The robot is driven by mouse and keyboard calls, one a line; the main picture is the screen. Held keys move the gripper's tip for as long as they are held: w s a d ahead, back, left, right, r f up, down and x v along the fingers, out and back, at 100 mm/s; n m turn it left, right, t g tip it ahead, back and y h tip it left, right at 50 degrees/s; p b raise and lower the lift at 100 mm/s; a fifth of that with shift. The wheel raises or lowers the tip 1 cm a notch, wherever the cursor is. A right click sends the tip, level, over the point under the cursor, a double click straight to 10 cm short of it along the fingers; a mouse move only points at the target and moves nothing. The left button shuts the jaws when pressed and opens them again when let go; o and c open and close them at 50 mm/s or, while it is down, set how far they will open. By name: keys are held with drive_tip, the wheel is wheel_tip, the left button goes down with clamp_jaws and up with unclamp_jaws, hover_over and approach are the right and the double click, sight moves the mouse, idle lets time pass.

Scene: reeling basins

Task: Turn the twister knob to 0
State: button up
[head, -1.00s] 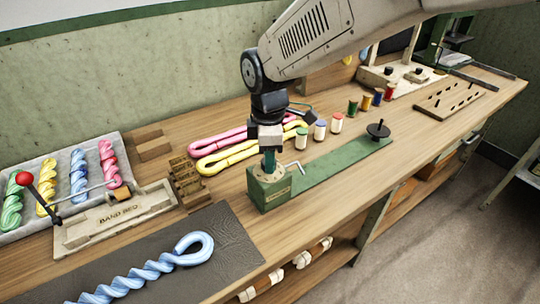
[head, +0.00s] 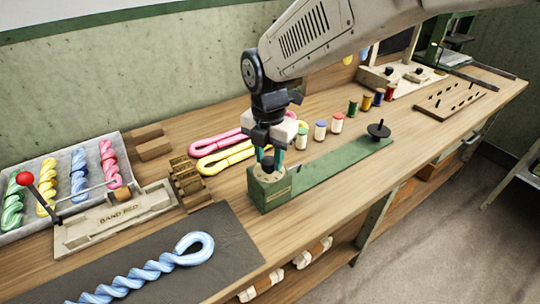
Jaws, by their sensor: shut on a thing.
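The twister is a green box (head: 270,197) with a long green base plate (head: 335,160) running back to a black disc with a peg (head: 379,130). A pale round dial lies on top of the box. My gripper (head: 268,163) points straight down over this dial, its two teal fingers on either side of the dark knob (head: 267,164) and shut on it. The fingers hide much of the knob. The dial marks are too small to read, so I cannot tell the knob's setting.
Pink (head: 216,143) and yellow (head: 222,159) skeins lie behind the box. Several thread spools (head: 320,131) stand behind the plate. A dark mat (head: 222,250) with a blue twisted skein (head: 140,275) lies in front left.

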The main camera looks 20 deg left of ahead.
sight(269, 160)
drive_tip(key=shift+n, duration=1.9)
drive_tip(key=o, duration=1)
wheel_tip(269, 160, up, 8)
drive_tip(key=shift+f, duration=0.1)
